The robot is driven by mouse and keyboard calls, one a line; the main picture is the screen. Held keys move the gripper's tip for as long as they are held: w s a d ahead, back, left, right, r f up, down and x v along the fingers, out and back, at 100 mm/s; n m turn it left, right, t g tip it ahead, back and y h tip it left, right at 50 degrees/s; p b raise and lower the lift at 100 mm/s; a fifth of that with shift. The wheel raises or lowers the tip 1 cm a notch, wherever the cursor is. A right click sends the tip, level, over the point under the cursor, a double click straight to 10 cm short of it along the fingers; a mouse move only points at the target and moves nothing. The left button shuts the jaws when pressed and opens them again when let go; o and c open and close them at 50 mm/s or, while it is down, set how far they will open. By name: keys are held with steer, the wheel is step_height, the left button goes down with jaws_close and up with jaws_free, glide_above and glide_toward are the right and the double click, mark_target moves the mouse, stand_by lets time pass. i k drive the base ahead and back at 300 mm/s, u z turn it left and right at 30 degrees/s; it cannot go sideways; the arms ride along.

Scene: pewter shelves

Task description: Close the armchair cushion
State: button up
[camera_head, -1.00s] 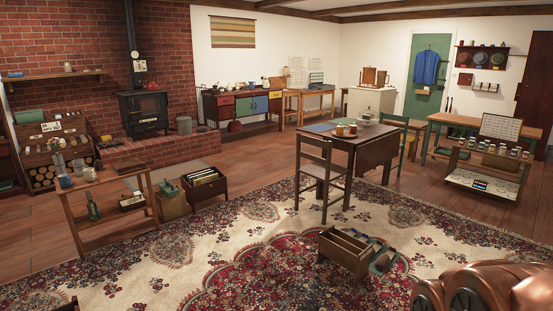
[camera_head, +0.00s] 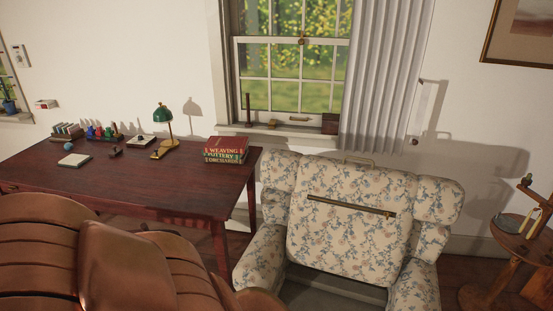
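The armchair (camera_head: 434,210) stands right of the desk, in cream fabric with blue and pink flowers. Its large floral cushion (camera_head: 345,235) is tilted up against the backrest. A long brass-coloured strip, like a zip or bar (camera_head: 350,206), crosses the cushion's upper part at a slight slant. Below the cushion's lower edge, a dark recess (camera_head: 335,286) shows between the armrests. A small pale handle-like piece (camera_head: 358,160) shows at the top of the backrest. My gripper is not in view.
A brown padded, leather-like form (camera_head: 125,260) fills the lower left, close to the camera. A dark red desk (camera_head: 110,175) holds books, a green lamp (camera_head: 165,120) and small items. A round side table (camera_head: 520,245) stands at the right. A window (camera_head: 290,60) is behind.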

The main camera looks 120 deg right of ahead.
mark_target(338, 225)
steer(key=z, duration=4.35)
steer(key=k, duration=0.6)
steer(key=u, duration=1)
steer(key=i, duration=1.35)
steer(key=z, duration=0.8)
